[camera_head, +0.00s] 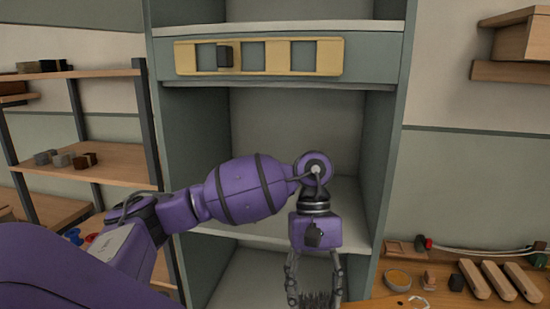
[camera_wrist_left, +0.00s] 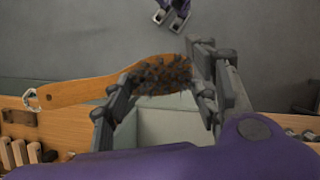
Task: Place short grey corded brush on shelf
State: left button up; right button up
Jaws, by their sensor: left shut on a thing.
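My left gripper (camera_head: 314,290) hangs fingers down in front of the tall grey-green shelf unit (camera_head: 378,150), at the height of its lower compartments. It is shut on a brush (camera_wrist_left: 85,92), and the fingers (camera_wrist_left: 160,98) press around its bristle end in the left wrist view. The brush has a wooden handle, dark grey bristles and a loop at the handle's far end. In the head view only dark bristles show between the fingers at the bottom edge. A small purple part with two grey tips shows at the top of the left wrist view; I cannot tell whether it is my right gripper.
A yellow slotted rack (camera_head: 185,58) with a dark block (camera_head: 224,55) sits high on the shelf unit. A wooden rack (camera_head: 115,162) with small blocks stands at left. A workbench (camera_head: 440,298) at lower right holds a bowl (camera_head: 398,280) and wooden pieces. The middle compartment (camera_head: 270,130) looks empty.

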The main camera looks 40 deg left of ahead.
aim_at(364, 304)
pick_arm(q)
jog(key=w+d+f+m+g+y, duration=0.1)
jog(key=w+d+f+m+y, duration=0.2)
jog(key=d+m, duration=0.6)
notch_tip(364, 304, down, 3)
jog(key=shift+r, duration=0.2)
